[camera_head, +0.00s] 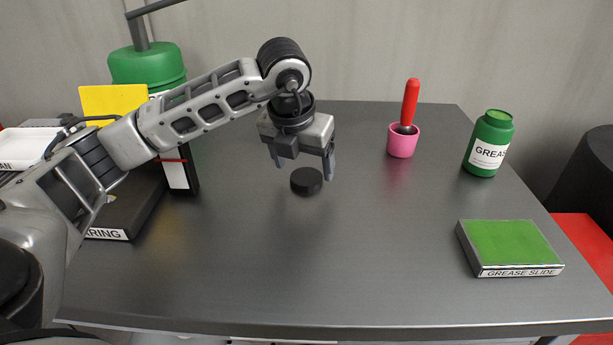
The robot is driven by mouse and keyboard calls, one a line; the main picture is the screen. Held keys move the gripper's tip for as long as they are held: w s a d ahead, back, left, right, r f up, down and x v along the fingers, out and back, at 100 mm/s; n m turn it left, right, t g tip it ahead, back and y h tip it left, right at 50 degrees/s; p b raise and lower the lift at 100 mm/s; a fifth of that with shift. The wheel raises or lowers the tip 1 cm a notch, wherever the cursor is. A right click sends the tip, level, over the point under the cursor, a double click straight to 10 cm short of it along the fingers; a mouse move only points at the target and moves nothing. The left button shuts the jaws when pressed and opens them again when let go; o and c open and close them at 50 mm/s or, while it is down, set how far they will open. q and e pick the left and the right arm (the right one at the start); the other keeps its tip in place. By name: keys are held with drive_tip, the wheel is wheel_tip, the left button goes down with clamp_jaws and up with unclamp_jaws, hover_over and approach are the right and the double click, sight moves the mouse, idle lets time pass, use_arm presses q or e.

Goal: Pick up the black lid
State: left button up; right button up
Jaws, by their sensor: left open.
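I cannot tell whether the right finger touches the lid. My right gripper is not in the picture.
A pink cup (403,141) with a red-handled tool (410,101) stands at the back. A green grease bottle (489,144) stands at the right. A green-topped grease slide box (510,248) lies front right. Dark boxes (133,213) lie left, partly behind my arm. The front middle is clear.

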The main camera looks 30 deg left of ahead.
sight(307, 179)
use_arm(q)
drive_tip(key=shift+x, duration=1.25)
drive_tip(key=c, duration=1.1)
drive_tip(key=shift+o, duration=0.2)
